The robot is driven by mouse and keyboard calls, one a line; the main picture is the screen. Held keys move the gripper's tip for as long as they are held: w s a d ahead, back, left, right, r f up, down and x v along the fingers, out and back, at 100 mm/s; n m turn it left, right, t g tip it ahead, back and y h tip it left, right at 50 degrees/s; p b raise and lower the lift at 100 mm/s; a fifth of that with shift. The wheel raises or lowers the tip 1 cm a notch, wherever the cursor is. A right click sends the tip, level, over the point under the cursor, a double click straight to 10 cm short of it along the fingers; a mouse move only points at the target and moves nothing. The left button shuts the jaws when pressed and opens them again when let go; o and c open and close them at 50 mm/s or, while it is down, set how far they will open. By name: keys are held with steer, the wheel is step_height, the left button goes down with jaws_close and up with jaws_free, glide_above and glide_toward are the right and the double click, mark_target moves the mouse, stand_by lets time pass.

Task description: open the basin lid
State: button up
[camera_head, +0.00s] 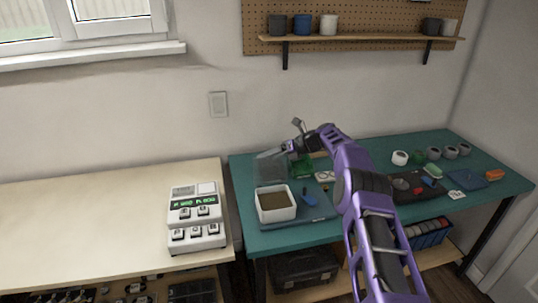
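The basin (290,211) is a white open-topped box with a brown inside, on a blue-grey mat at the left end of the teal table. A translucent grey panel (270,169), apparently its lid, stands raised at the basin's back edge, so the basin's top is uncovered. My gripper (291,151) is at the end of my purple arm, just right of and close to the panel's upper right edge. It is too small to tell whether it touches the panel or whether its fingers are open or shut.
A green object (303,167) lies below my gripper, and a blue tool (309,200) lies right of the basin. A white button device (194,218) stands on the pale table at left. Several small pots (400,158) stand at the right. My arm hides the table's middle.

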steer(key=shift+a+r, duration=0.15)
steer(key=shift+a, duration=0.1)
stand_by(0.3)
steer(key=v, duration=1.7)
steer(key=shift+d, duration=0.25)
steer(key=shift+a, duration=0.1)
